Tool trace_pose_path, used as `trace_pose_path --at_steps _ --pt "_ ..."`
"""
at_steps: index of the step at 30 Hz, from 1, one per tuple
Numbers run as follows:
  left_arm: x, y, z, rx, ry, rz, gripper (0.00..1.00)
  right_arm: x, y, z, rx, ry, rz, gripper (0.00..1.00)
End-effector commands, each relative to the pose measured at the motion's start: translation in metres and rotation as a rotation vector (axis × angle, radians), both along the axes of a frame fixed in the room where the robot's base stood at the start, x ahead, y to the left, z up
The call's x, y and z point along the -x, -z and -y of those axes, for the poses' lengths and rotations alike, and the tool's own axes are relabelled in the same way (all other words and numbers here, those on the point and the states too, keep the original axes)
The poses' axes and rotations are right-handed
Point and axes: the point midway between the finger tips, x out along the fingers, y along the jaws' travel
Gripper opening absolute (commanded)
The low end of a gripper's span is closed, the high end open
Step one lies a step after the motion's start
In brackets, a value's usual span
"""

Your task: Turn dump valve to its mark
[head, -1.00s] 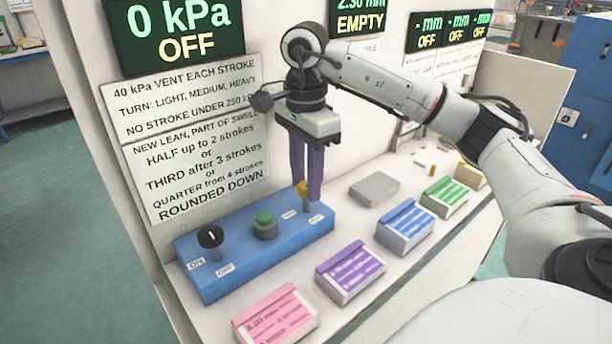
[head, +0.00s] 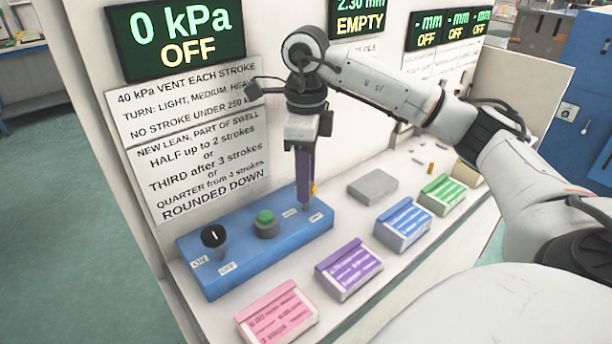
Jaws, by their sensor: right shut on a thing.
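The dump valve is a small yellow knob (head: 313,188) at the right end of the blue control box (head: 270,258). It is mostly hidden behind the fingers. My right gripper (head: 306,203) points straight down at it, its purple fingers seen edge-on and shut on the knob. Two small white labels lie on the box near the knob, too small to read, and the mark itself cannot be made out. My left gripper is not in view.
A green button (head: 265,222) and a black ON/OFF knob (head: 214,237) share the box. Pink (head: 277,315), purple (head: 349,269), blue (head: 402,223) and green (head: 441,194) blocks and a grey block (head: 372,187) lie on the bench. The display (head: 176,40) reads 0 kPa OFF.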

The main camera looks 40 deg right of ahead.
Motion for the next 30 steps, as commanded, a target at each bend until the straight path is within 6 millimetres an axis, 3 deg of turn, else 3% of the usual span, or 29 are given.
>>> trace_pose_path --at_steps 19,20,22,23,30 --pt "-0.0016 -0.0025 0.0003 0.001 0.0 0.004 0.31 -0.0006 -0.001 0.0004 0.0 0.051 0.003 0.1" --pt "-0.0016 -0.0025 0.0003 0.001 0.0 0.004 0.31 -0.0006 -0.001 0.0004 0.0 0.051 0.003 0.36" --pt "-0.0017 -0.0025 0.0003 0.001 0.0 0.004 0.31 -0.0006 -0.001 0.0003 0.0 0.051 0.003 0.47" --pt "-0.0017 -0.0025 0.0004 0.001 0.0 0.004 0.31 -0.0005 -0.0009 0.0004 0.001 0.051 0.003 0.51" --pt "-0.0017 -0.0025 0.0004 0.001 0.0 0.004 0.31 -0.0003 -0.0005 0.0003 0.0 0.05 0.001 0.51"
